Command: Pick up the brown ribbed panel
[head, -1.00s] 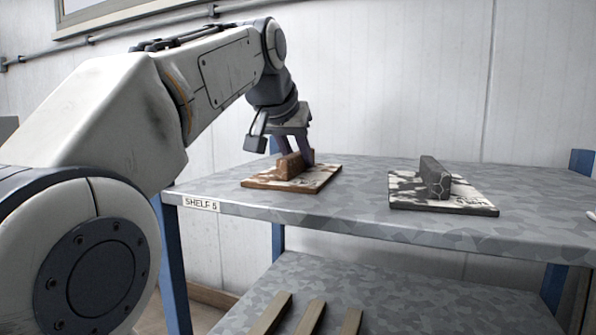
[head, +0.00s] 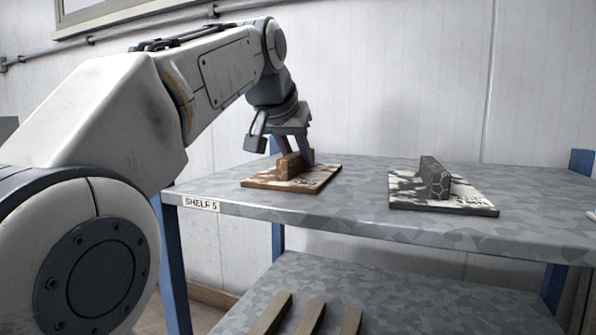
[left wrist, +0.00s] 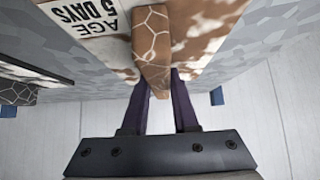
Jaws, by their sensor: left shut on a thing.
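The brown ribbed panel (head: 312,179) lies flat at the left end of the upper shelf, a white and brown plate with a raised brown rib (head: 289,167). My left gripper (head: 294,158) reaches down from above with its fingers on either side of the rib, and is shut on it. The left wrist view shows the two dark fingers (left wrist: 163,78) against the rib (left wrist: 152,45), and a printed label reading "AGE 5 DAYS" beside it. The panel appears to rest on the shelf. My right gripper is not in view.
Several wooden strips (head: 310,318) lie on the lower shelf. Clear shelf surface separates the two panels. A pale wall stands behind.

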